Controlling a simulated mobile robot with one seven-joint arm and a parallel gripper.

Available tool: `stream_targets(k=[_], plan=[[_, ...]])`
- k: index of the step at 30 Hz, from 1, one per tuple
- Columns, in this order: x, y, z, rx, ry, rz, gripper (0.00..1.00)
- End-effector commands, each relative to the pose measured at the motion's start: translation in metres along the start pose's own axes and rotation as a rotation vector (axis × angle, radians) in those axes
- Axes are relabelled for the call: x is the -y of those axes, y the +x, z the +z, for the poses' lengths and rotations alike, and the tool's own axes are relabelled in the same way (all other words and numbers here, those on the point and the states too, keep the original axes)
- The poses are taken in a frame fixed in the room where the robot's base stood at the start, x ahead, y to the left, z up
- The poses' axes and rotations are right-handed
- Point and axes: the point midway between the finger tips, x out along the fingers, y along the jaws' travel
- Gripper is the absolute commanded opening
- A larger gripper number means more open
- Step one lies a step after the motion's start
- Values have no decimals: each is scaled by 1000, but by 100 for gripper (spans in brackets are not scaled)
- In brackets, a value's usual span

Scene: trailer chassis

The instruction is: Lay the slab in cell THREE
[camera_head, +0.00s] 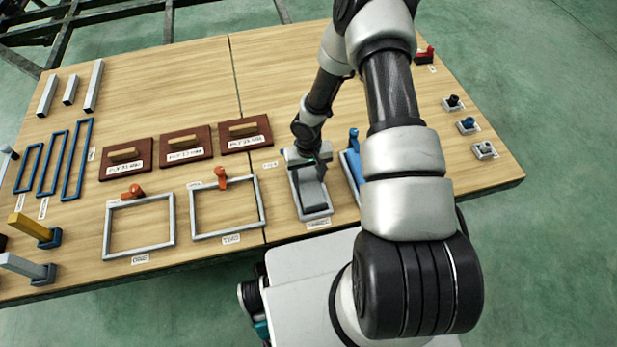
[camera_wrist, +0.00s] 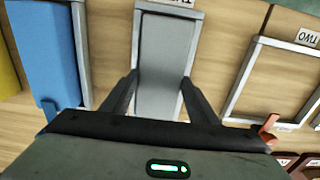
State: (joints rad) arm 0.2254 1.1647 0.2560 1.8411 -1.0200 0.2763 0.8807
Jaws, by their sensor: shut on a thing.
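The grey slab (camera_head: 314,194) lies within the outline of a pale metal frame, which I take as cell THREE (camera_head: 330,207); its small label is hard to read. The slab also shows in the wrist view (camera_wrist: 165,60), between the frame's side rails (camera_wrist: 197,48). My gripper (camera_head: 308,166) is at the slab's far end, shut on it. In the wrist view, one finger of my gripper (camera_wrist: 158,98) stands on each side of the slab. I cannot tell whether the slab rests on the bottom or is slightly raised.
To the left are empty frames TWO (camera_head: 263,207) and ONE (camera_head: 108,232), with orange clamps (camera_head: 220,178) behind. A blue slab (camera_wrist: 45,50) in a frame lies close on the other side. My arm hides part of the table's right side.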

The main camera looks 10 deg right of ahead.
Motion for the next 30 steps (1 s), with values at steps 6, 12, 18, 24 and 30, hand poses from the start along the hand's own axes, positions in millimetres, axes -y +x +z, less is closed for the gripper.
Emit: stream_targets(k=[6,12,18,24,30], plan=[[0,3,0,0,-2,0,63],[0,3,0,0,-1,0,73],[0,0,0,0,0,0,73],[0,-29,-1,-2,1,1,73],[-1,-74,-1,-3,1,1,73]])
